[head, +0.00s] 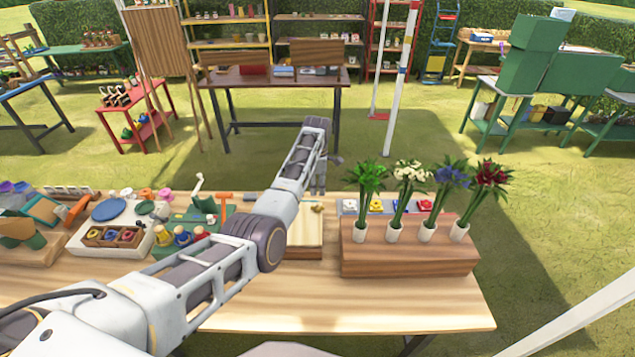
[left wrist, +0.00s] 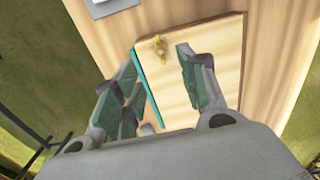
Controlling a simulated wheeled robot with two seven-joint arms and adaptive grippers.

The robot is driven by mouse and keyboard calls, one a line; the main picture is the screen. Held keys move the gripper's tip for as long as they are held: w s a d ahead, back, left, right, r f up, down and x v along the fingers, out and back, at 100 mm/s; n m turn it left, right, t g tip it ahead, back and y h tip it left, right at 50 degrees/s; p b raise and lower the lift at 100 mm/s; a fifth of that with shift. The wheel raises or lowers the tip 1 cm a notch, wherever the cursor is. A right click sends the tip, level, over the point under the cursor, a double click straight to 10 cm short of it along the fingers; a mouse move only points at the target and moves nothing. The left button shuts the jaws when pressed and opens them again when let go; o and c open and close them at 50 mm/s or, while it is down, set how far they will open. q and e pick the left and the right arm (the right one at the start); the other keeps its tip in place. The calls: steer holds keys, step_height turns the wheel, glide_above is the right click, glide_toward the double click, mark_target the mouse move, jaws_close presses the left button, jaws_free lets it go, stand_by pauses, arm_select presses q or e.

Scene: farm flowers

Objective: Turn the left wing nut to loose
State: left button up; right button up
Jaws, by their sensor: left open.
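A small brass wing nut (head: 317,207) stands near the back right corner of a light wooden board (head: 305,252) on the table. It also shows near the far edge of the board in the left wrist view (left wrist: 160,46). My left gripper (head: 320,188) is above the back of the board, fingers pointing down. In the left wrist view my left gripper (left wrist: 157,64) is open and empty, its fingers apart on either side of the view of the board. A small pale part (left wrist: 147,128) shows low between the fingers; I cannot tell what it is. My arm hides the board's left part.
A wooden block with several flower vases (head: 410,258) stands right of the board. Left of my arm are a green tray with bottles (head: 182,236) and a white tray (head: 125,240). The table's front right (head: 400,305) is clear.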

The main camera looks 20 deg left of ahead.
arm_select(q)
steer(key=shift+r, duration=0.65)
